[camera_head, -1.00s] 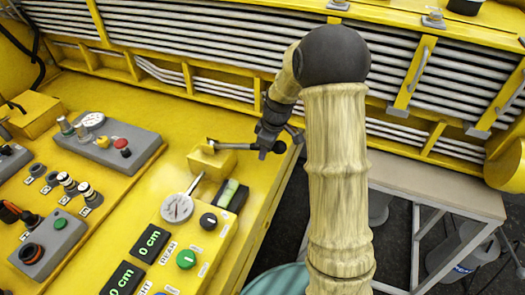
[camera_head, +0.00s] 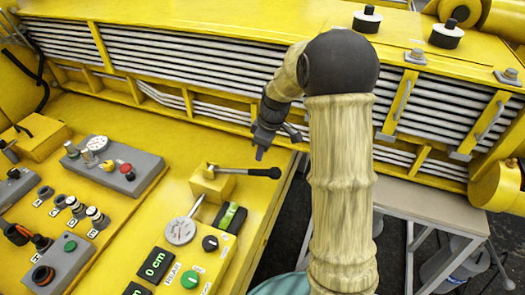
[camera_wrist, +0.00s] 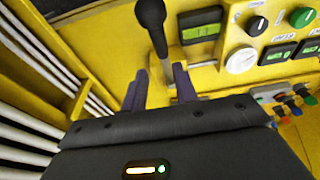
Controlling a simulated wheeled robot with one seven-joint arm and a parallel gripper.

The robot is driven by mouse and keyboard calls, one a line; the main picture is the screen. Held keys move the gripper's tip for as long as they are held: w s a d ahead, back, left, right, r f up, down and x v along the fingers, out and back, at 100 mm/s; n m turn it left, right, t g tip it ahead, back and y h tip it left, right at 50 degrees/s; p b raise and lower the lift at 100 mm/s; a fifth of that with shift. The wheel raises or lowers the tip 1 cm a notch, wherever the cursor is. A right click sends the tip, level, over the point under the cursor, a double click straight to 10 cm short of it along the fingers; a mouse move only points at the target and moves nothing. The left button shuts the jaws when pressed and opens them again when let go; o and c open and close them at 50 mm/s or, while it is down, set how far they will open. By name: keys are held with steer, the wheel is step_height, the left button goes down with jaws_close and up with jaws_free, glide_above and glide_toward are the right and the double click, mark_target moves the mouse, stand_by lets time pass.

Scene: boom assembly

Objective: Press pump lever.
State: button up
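The pump lever (camera_head: 262,172) has a metal rod and a black handle. It sticks out roughly level to the right from a yellow block (camera_head: 212,186) on the console. My gripper (camera_head: 262,155) is just above the handle in the head view and looks apart from it. In the wrist view, the lever's black handle (camera_wrist: 151,22) is beyond my gripper (camera_wrist: 158,88), and its thin rod runs down between the two dark fingers in the picture. The fingers are spread and hold nothing. The exact gap to the handle is hard to tell.
A console panel (camera_head: 165,258) with knobs, displays and a round dial (camera_head: 180,231) lies beside the lever block. A grey button box (camera_head: 110,172) is farther left. A yellow wall with white slats (camera_head: 200,60) stands behind. A small table (camera_head: 430,197) is at right.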

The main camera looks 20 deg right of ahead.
steer(key=shift+a, duration=0.1)
steer(key=shift+c, duration=0.4)
steer(key=shift+s, duration=0.15)
steer(key=c, duration=0.4)
steer(key=shift+s, duration=0.25)
jaws_close()
steer(key=s+f+m+h+b, duration=0.1)
steer(key=s+m, duration=0.4)
steer(key=s, duration=0.5)
steer(key=s+f+m+t+b, duration=0.1)
steer(key=s+m+b, duration=0.3)
steer(key=s, duration=0.5)
steer(key=shift+s+a+f+m+h, duration=0.25)
steer(key=shift+s+f+m+h, duration=0.2)
steer(key=shift+m, duration=0.45)
steer(key=shift+w, duration=0.15)
